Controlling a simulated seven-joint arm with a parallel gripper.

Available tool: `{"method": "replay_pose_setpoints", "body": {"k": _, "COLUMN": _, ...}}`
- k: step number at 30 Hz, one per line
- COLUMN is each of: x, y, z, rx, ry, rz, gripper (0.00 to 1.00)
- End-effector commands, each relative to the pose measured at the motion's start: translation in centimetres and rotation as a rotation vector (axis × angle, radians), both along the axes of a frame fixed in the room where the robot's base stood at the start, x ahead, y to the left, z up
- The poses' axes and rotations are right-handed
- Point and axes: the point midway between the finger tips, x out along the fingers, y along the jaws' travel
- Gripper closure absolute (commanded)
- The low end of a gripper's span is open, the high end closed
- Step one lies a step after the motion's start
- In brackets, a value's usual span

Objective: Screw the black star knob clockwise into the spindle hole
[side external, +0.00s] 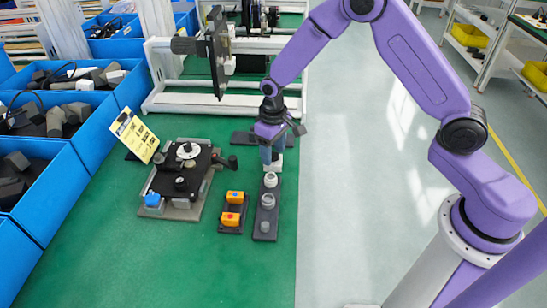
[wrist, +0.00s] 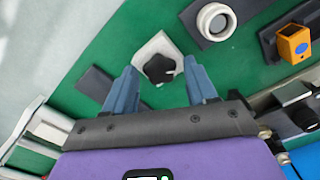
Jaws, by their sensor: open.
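The black star knob (wrist: 159,69) sits on a pale square block (wrist: 150,48) in the wrist view. My gripper (wrist: 160,66) is open, with its two blue-grey fingers on either side of the knob in the picture. I cannot tell whether they touch it or how high they are. In the side view my gripper (side external: 268,160) points down beside the pale block (side external: 278,163), and its fingers hide the knob. A fixture with a black plate (side external: 165,182) and a white disc (side external: 188,150) stands to the left. I cannot make out the spindle hole.
A dark rack with grey round parts (side external: 265,225) and a rack with orange blocks (side external: 231,227) lie in front. A yellow sign (side external: 134,136) and blue bins (side external: 60,185) are at left. A white frame (side external: 165,103) stands behind. The front green table is clear.

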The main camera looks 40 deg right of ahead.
Motion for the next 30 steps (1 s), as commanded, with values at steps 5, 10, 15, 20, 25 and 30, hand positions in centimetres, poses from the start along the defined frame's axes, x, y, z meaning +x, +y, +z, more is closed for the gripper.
{"method": "replay_pose_setpoints", "body": {"k": 5, "x": 0.0, "y": 0.0, "z": 0.0, "rx": 0.000, "ry": 0.000, "rz": 0.001, "gripper": 0.43}}
{"method": "replay_pose_setpoints", "body": {"k": 10, "x": 0.0, "y": 0.0, "z": 0.0, "rx": 0.000, "ry": 0.000, "rz": 0.001, "gripper": 0.82}}
{"method": "replay_pose_setpoints", "body": {"k": 15, "x": 0.0, "y": 0.0, "z": 0.1, "rx": 0.000, "ry": -0.001, "rz": 0.000, "gripper": 0.99}}
{"method": "replay_pose_setpoints", "body": {"k": 20, "x": 0.0, "y": 0.0, "z": 0.7, "rx": 0.001, "ry": -0.002, "rz": 0.000, "gripper": 0.99}}
{"method": "replay_pose_setpoints", "body": {"k": 25, "x": 0.1, "y": 0.0, "z": 1.6, "rx": 0.001, "ry": -0.002, "rz": 0.000, "gripper": 0.99}}
{"method": "replay_pose_setpoints", "body": {"k": 30, "x": 0.0, "y": 0.0, "z": 2.5, "rx": 0.000, "ry": -0.001, "rz": 0.000, "gripper": 0.99}}
